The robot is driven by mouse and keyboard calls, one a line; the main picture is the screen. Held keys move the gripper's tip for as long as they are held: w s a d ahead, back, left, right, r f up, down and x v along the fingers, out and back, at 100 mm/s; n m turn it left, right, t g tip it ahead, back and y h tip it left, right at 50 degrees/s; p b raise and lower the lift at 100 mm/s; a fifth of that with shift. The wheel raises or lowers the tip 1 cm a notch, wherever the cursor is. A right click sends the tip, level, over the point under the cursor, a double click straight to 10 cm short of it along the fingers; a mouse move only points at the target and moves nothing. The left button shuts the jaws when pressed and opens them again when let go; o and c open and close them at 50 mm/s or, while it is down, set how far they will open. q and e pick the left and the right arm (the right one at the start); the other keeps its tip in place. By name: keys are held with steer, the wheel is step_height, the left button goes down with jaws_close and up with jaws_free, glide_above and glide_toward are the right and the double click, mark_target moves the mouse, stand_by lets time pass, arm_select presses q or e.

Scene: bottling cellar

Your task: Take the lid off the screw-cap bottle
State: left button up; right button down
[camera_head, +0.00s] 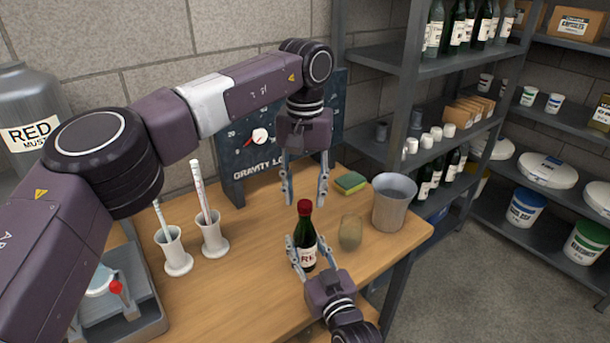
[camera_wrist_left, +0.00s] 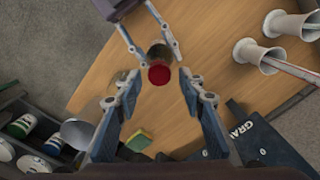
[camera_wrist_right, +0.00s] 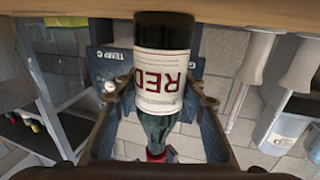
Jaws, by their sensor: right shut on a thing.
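The screw-cap bottle (camera_head: 306,236) is dark green with a white "RED" label and a red lid (camera_head: 304,207), upright on the wooden table. My right gripper (camera_head: 307,250) is shut around its body from the front; the right wrist view shows the label (camera_wrist_right: 163,88) between the fingers and the red lid (camera_wrist_right: 157,154) still on the neck. My left gripper (camera_head: 305,197) points down above the bottle with its fingers spread and empty. In the left wrist view the lid (camera_wrist_left: 159,75) lies between and just beyond the open fingers (camera_wrist_left: 162,88).
A translucent brownish vessel (camera_head: 350,232), a grey bucket (camera_head: 393,204) and a green-yellow sponge (camera_head: 350,182) stand right of the bottle. Two white cylinders (camera_head: 175,252) (camera_head: 213,238) holding rods stand left. A gauge board (camera_head: 250,165) stands behind. Shelving (camera_head: 400,75) rises at the right.

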arm_select(q)
steer(key=shift+f, duration=0.8)
steer(key=shift+c, duration=0.7)
